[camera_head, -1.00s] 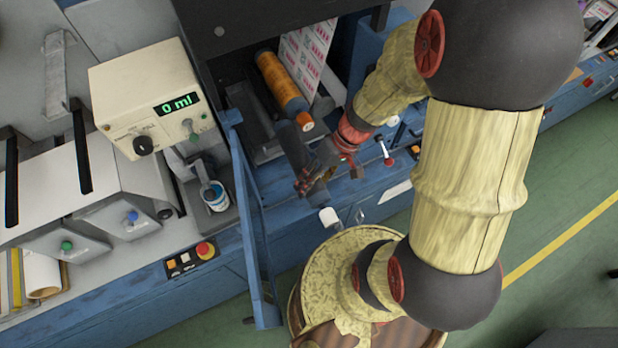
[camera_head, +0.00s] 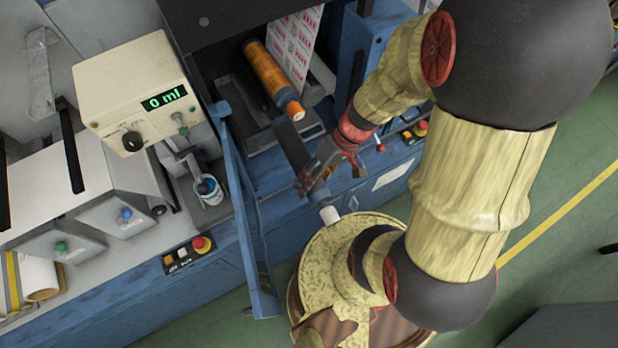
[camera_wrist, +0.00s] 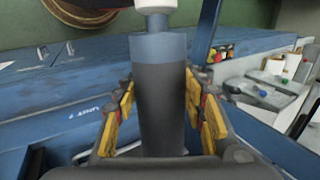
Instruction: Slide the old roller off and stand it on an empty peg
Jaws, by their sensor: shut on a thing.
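A dark grey roller (camera_head: 292,150) with a white end stub (camera_head: 330,214) lies slanted in front of the machine opening, its stub toward my base. My gripper (camera_head: 317,178) is shut around it near the stub end. In the wrist view the roller (camera_wrist: 162,100) stands between the yellow-padded fingers (camera_wrist: 160,112), with a blue-grey band and a pale stub at its far end. The roller's back end is close to the machine opening; whether it still touches a shaft there I cannot tell. I cannot make out an empty peg in either view.
An orange roller (camera_head: 272,75) sits in the machine beside a printed web (camera_head: 295,45). An open blue door (camera_head: 245,205) stands left of my gripper. A cream dispenser (camera_head: 135,90) reading 0 ml and a cup (camera_head: 208,190) are further left.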

